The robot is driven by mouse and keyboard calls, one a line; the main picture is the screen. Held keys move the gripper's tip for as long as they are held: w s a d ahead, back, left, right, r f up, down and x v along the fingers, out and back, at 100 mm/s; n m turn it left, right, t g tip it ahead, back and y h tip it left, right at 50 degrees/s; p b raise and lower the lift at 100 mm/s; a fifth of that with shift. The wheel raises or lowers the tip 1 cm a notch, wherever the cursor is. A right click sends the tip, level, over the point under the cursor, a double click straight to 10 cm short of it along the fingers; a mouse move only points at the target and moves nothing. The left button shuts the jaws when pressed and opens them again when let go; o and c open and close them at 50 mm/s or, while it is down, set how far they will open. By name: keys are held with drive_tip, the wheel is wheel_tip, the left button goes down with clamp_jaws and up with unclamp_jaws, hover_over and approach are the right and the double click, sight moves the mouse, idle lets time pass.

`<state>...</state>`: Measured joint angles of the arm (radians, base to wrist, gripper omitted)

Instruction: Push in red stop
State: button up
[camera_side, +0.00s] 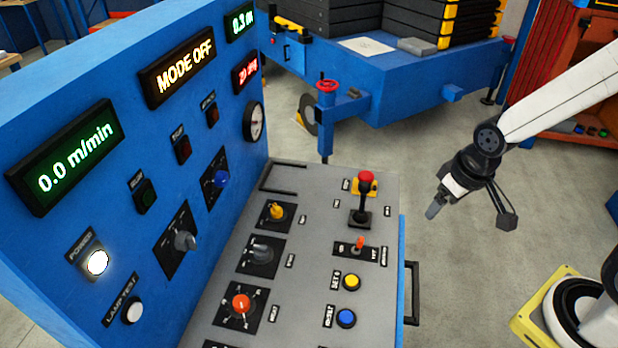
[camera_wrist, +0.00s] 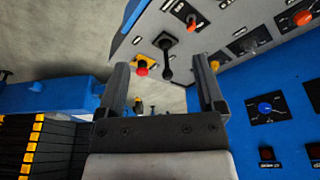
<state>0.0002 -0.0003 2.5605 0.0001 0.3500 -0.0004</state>
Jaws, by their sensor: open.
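The red stop (camera_side: 366,176) is a red mushroom button on a yellow plate at the far right of the grey console top. It also shows in the wrist view (camera_wrist: 141,71), between my fingers and closer to the left one. Whether it is pressed in cannot be told. My gripper (camera_side: 434,211) is to the right of the console in the side view, apart from the button and touching nothing. In the wrist view my gripper (camera_wrist: 160,63) is open and empty, its two fingers wide apart.
A black joystick (camera_side: 360,214) stands close to the red stop, in front of it in the side view. A small red toggle (camera_side: 360,243), a yellow button (camera_side: 351,281) and a blue button (camera_side: 346,317) line the console's right part. A blue trailer (camera_side: 410,85) stands behind.

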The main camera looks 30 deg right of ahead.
drive_tip(key=shift+w, duration=0.1)
drive_tip(key=c, duration=0.7)
drive_tip(key=shift+w+r, duration=0.1)
drive_tip(key=shift+w, duration=0.15)
clamp_jaws()
drive_tip(key=w+d+f+n, duration=0.1)
drive_tip(key=w+d+n, duration=0.1)
drive_tip(key=w, duration=0.7)
drive_tip(key=w+d+f+n+g, duration=0.1)
drive_tip(key=w+d+n, duration=0.2)
drive_tip(key=w, duration=0.7)
drive_tip(key=w+d+f+n+g+h, duration=0.1)
drive_tip(key=w+d+n, duration=0.2)
drive_tip(key=w, duration=0.6)
drive_tip(key=shift+w+f+n, duration=0.4)
drive_tip(key=shift+n, duration=0.1)
